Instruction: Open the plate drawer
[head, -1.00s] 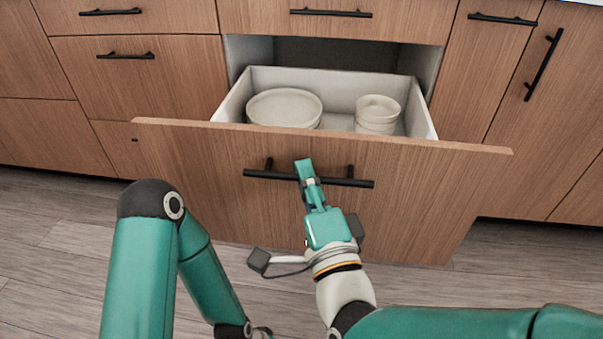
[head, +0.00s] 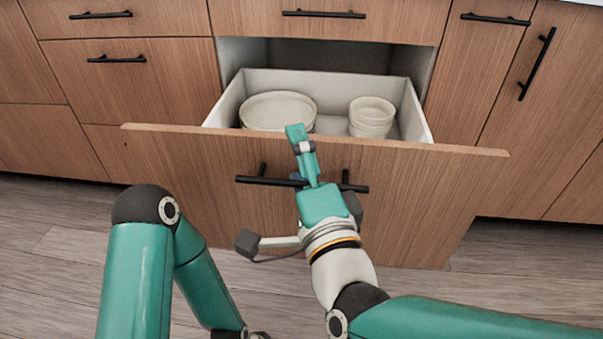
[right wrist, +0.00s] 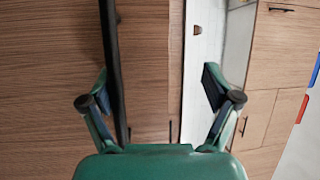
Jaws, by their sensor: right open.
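The plate drawer (head: 400,190) stands pulled out, with its wooden front toward me. A stack of plates (head: 278,110) and a stack of bowls (head: 372,116) show inside it. Its black bar handle (head: 262,181) runs across the front and also shows in the right wrist view (right wrist: 112,50). My right gripper (head: 297,135) is in front of the handle, its fingertips reaching up toward the drawer's top edge. In the right wrist view its fingers (right wrist: 155,82) are spread wide and hold nothing; the handle runs beside the left finger.
Closed drawers (head: 130,75) with black handles lie to the left, and one closed drawer (head: 325,20) sits above the plate drawer. A tall closed front (head: 540,125) is at the right. Clear wood floor (head: 60,245) shows at lower left.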

